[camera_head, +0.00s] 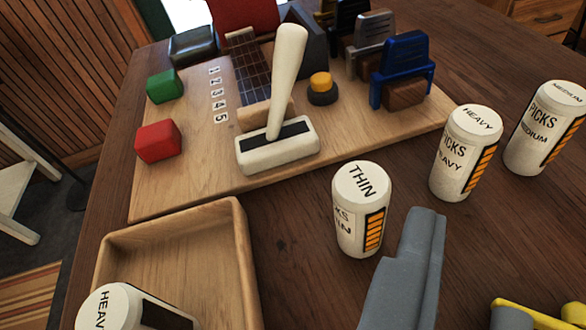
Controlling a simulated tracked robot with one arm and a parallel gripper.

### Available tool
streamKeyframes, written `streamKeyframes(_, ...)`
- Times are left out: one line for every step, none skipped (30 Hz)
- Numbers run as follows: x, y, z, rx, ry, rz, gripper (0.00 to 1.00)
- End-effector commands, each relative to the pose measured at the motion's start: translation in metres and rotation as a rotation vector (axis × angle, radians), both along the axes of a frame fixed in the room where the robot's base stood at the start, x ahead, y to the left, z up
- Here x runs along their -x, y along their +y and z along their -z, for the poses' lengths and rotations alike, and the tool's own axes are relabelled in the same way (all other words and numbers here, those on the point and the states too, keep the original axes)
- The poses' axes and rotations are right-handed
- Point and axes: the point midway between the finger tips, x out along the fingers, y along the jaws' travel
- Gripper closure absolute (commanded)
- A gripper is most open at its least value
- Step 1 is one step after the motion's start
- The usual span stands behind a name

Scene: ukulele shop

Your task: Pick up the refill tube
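Several white tubes labelled as picks are in view, and I cannot tell which one is the refill tube. The THIN tube (360,212) stands upright on the dark table, just left of and beyond my gripper (424,213). A HEAVY tube (465,155) and a MEDIUM tube (545,128) stand upright further right.
A wooden board (190,185) behind carries a white-handled tool (285,100), red (158,142) and green (163,86) blocks, a yellow-topped button (320,85) and a blue chair-shaped piece (404,65). A yellow object (540,313) is cut off at bottom right. Bare table surrounds the THIN tube.

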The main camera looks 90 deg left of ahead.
Motion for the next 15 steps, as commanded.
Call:
streamKeyframes(0.004, 0.003, 0.004, -0.005, 0.011, -0.015, 0.42)
streamKeyframes(0.005, 0.005, 0.006, -0.006, 0.015, -0.022, 0.42)
streamKeyframes(0.006, 0.006, 0.006, -0.009, 0.016, -0.026, 0.42)
streamKeyframes(0.007, 0.006, 0.006, -0.009, 0.017, -0.027, 0.42)
streamKeyframes(0.006, 0.006, 0.006, -0.008, 0.016, -0.027, 0.42)
streamKeyframes(0.006, 0.007, 0.007, -0.008, 0.016, -0.027, 0.42)
streamKeyframes(0.005, 0.008, 0.008, -0.008, 0.016, -0.026, 0.42)
streamKeyframes(0.003, 0.01, 0.009, -0.008, 0.016, -0.026, 0.42)
streamKeyframes(0.001, 0.013, 0.011, -0.008, 0.015, -0.027, 0.42)
streamKeyframes(-0.001, 0.017, 0.013, -0.008, 0.015, -0.028, 0.42)
streamKeyframes(-0.004, 0.021, 0.015, -0.008, 0.016, -0.027, 0.42)
streamKeyframes(-0.008, 0.026, 0.018, -0.008, 0.016, -0.027, 0.42)
streamKeyframes(-0.011, 0.031, 0.02, -0.009, 0.016, -0.028, 0.42)
streamKeyframes(-0.014, 0.034, 0.022, -0.009, 0.016, -0.028, 0.42)
streamKeyframes(-0.019, 0.039, 0.025, -0.01, 0.015, -0.028, 0.42)
